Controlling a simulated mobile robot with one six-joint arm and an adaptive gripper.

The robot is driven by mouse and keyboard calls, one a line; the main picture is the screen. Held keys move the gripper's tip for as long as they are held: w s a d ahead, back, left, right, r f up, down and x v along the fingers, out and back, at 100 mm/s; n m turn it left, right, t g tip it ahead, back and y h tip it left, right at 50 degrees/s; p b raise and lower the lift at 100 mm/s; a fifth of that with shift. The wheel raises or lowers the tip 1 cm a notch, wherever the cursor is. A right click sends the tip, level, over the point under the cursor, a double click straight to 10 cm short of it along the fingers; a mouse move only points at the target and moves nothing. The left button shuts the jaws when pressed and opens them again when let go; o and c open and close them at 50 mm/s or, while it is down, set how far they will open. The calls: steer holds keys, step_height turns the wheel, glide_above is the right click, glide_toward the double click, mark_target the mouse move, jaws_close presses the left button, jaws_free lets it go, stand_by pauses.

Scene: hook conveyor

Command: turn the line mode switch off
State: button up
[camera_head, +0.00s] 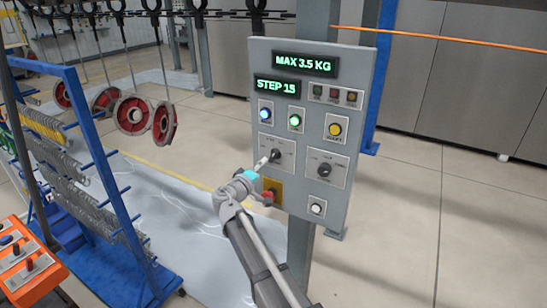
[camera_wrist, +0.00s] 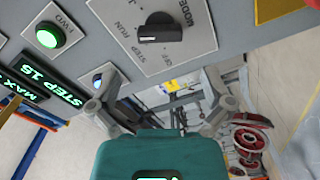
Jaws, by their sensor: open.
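The mode switch is a black knob (camera_head: 276,156) on a white plate, left of a second knob on the grey control panel (camera_head: 345,80). In the wrist view the mode knob (camera_wrist: 160,28) shows at the top centre, with MODE, STEP, RUN and OFF lettering around it. Its bar lies roughly level in that picture, with one end toward the STEP and RUN lettering. My gripper (camera_head: 261,164) is just left of and below the knob in the head view. In the wrist view its fingers (camera_wrist: 160,78) are spread with nothing between them. Contact with the panel cannot be told.
A red button on a yellow base (camera_head: 268,194) sits just below my gripper. The second knob (camera_head: 324,169) and the lit green button (camera_head: 295,121) are nearby. A blue rack (camera_head: 110,180) with hanging parts and red wheels on hooks (camera_head: 133,114) are at left. Floor is clear at right.

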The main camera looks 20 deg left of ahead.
mark_target(272, 157)
steer(key=w, duration=0.8)
steer(key=shift+w+d, duration=0.15)
steer(key=shift+d, duration=0.2)
steer(key=c, duration=1)
steer(key=shift+o, duration=0.2)
